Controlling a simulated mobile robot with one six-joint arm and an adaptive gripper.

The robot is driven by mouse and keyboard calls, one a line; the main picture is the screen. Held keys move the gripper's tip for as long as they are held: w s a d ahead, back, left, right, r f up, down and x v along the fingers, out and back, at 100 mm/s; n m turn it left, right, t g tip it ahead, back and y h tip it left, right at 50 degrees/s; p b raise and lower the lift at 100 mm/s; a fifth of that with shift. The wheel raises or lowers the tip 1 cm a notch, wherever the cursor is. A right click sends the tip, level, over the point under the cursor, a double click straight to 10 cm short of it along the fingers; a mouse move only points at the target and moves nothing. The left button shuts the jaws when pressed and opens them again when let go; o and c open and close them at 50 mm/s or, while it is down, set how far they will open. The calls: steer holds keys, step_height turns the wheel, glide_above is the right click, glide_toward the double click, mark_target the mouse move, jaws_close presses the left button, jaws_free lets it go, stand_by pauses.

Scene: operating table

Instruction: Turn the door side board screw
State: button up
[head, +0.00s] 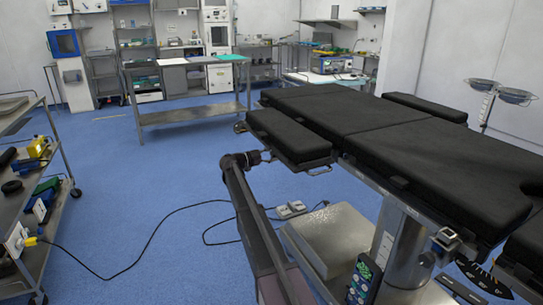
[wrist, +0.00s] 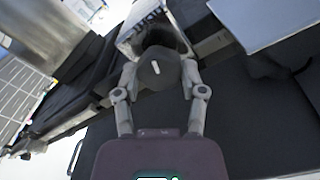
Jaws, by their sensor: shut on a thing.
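The screw is a dark round knob (wrist: 160,66) with a short white mark on its face, seen in the wrist view. My gripper (wrist: 159,78) has one finger on each side of this knob and is shut on it. The knob is too small and dark to make out in the head view. The side board lies alongside the operating table (head: 395,140) and looks level.
A metal cart (head: 55,170) with devices stands at the left. A steel table (head: 190,114) stands behind. A grey box (head: 335,235) and the table column (head: 405,250) are below the tabletop. A black cable (head: 150,240) crosses the blue floor, which is otherwise clear at centre left.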

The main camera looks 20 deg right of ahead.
steer(key=shift+d, duration=0.2)
steer(key=o, duration=1.2)
steer(key=shift+c, duration=0.2)
steer(key=shift+a, duration=0.1)
steer(key=shift+a, duration=0.1)
steer(key=a, duration=1.1)
steer(key=shift+s+a, duration=0.2)
steer(key=shift+a, duration=0.2)
